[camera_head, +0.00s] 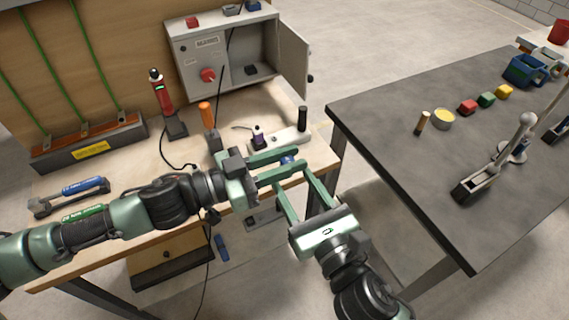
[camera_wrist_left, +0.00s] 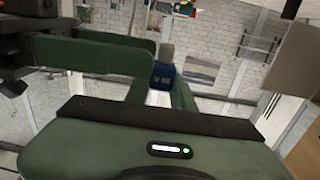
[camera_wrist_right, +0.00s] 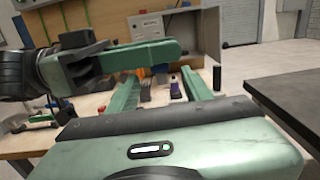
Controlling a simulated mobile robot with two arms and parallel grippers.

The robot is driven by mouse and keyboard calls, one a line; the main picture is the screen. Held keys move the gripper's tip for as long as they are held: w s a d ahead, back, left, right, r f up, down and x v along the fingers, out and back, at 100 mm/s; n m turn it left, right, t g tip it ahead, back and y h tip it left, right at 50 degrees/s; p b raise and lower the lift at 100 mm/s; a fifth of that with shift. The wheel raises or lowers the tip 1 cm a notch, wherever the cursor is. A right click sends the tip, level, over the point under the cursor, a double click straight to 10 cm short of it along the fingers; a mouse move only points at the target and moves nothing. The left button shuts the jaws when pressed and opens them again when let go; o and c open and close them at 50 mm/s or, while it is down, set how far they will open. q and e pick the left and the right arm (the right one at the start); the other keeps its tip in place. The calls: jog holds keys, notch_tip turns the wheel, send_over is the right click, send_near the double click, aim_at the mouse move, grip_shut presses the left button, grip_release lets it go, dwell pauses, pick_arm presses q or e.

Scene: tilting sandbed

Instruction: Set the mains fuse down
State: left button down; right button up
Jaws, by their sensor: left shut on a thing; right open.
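My left gripper (camera_head: 299,161) reaches over the front edge of the wooden workbench (camera_head: 130,185), shut on a small blue item, likely the mains fuse (camera_head: 287,160). In the left wrist view the item shows as a blue block (camera_wrist_left: 163,76) with a grey end, between the green fingers. The fingers partly hide it in the head view. My right gripper (camera_head: 295,180) is open just below and in front of the left fingertips, its fingers apart and pointing at the bench. In the right wrist view the left gripper (camera_wrist_right: 150,55) crosses in front of the right fingers.
A grey cabinet (camera_head: 190,50) with a red knob and open door stands at the back of the bench, with small blocks on top. A white base (camera_head: 290,138), an orange-handled tool (camera_head: 206,115) and a red device (camera_head: 161,95) stand nearby. A dark table (camera_head: 400,110) is to the right.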

aim_at(281, 161)
jog(key=x, duration=0.7)
jog(key=shift+w+f, duration=0.1)
grip_shut()
pick_arm(q)
jog(key=c, duration=1.1)
grip_release()
